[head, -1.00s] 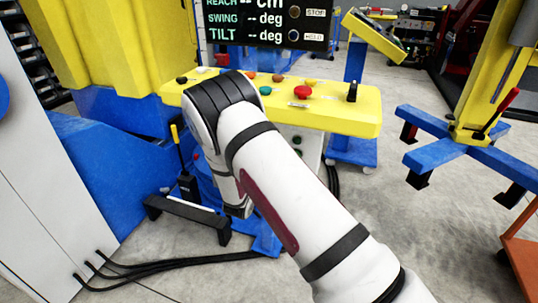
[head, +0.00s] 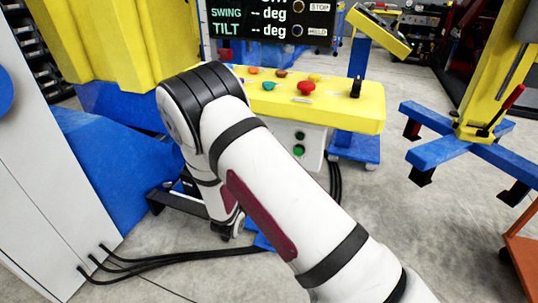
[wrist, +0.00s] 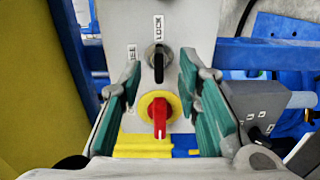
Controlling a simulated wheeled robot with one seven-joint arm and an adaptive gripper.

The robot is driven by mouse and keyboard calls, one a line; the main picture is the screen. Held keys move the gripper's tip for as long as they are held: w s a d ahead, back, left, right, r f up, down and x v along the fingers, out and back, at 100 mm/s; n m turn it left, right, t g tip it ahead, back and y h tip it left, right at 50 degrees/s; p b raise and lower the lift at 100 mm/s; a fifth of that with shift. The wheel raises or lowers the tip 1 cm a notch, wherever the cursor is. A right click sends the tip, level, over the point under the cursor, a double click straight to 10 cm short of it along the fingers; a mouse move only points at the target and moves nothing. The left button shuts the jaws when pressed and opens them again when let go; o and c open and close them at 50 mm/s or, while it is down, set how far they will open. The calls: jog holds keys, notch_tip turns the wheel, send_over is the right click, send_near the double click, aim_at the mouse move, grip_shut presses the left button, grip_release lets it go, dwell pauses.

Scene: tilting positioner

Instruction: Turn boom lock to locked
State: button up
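In the wrist view a black rotary knob (wrist: 158,62) sits on a grey panel (wrist: 185,25), its grip bar pointing up and down. Small labels lie above it and to its left; the upper one seems to read LOCK, the left one is too small to read. Below it is a red handle on a yellow disc (wrist: 160,112), also upright. My gripper (wrist: 160,66) is open, its teal-padded fingers on either side of the knob and red handle, with gaps to both. In the head view my arm hides this panel.
A yellow control console (head: 345,112) with several buttons and a lever (head: 356,87) stands behind my arm, under a display (head: 268,22). A blue-and-yellow machine body (head: 110,165) is at left. Black cables (head: 160,262) cross the floor. Blue stand legs (head: 440,150) are at right.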

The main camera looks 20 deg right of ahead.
jog(key=shift+v, duration=2.2)
jog(key=shift+s, duration=0.1)
